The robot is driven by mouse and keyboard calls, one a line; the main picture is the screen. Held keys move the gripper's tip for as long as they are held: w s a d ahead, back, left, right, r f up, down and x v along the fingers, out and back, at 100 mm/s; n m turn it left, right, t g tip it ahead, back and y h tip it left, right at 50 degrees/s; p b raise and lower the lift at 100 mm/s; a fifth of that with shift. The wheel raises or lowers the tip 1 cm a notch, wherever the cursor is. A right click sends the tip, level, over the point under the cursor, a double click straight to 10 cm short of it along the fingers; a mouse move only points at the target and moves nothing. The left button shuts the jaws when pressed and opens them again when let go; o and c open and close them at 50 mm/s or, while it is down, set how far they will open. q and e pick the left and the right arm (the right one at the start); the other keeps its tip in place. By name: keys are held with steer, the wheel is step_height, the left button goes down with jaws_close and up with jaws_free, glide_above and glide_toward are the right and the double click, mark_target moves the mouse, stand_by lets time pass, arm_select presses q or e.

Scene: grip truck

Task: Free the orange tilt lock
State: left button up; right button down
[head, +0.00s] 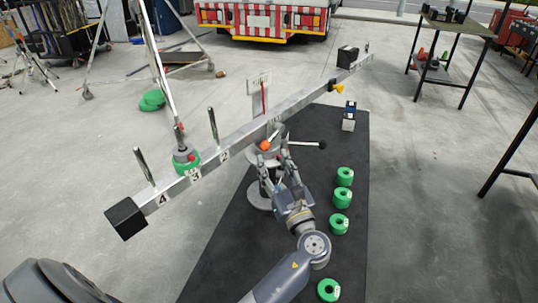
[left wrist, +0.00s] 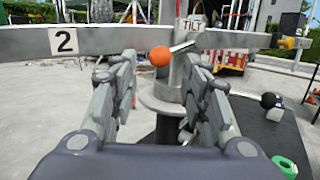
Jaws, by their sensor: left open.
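The orange ball of the tilt lock (head: 265,145) sits at the end of a short metal lever on the pivot post below the long grey beam (head: 240,136). In the left wrist view the orange ball (left wrist: 160,57) shows just beyond and between my fingertips, with its silver lever rising right toward the "TILT" label (left wrist: 193,24). My left gripper (head: 274,160) is open and empty, its fingers either side of the ball in the wrist view. Whether a finger touches the ball, I cannot tell. My right gripper is not in view.
The beam slopes across, with upright pins, a green-based weight (head: 186,158) near 3 and a black end block (head: 125,218). A black-knobbed lever (head: 321,145) sticks out right of the post. Several green discs (head: 340,223) lie on the dark mat (head: 235,255).

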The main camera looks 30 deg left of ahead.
arm_select(q)
steer(key=v, duration=0.7)
steer(key=shift+s+d, duration=0.1)
steer(key=shift+c, duration=0.4)
